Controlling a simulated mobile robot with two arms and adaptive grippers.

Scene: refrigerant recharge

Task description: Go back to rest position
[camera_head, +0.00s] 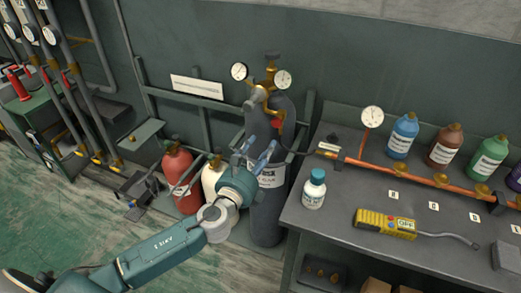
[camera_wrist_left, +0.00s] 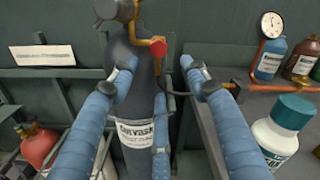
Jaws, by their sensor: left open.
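My left gripper (camera_head: 264,155) is open and empty, in front of the tall dark gas cylinder (camera_head: 270,210) in the head view. In the left wrist view its blue fingers (camera_wrist_left: 165,85) are spread apart, with the cylinder (camera_wrist_left: 135,100) seen between and beyond them. I cannot tell whether any finger touches the cylinder. The cylinder carries a brass valve with gauges (camera_head: 262,92) and a red knob (camera_wrist_left: 159,48). My right gripper does not show in either view.
A dark workbench (camera_head: 350,222) at the right holds a white bottle with a teal cap (camera_head: 314,190), a yellow leak detector (camera_head: 385,222), a copper pipe (camera_head: 400,173) and several coloured bottles. A red cylinder (camera_head: 178,178) and a cream cylinder (camera_head: 211,180) stand left of the dark one. Floor (camera_head: 60,225) is clear at left.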

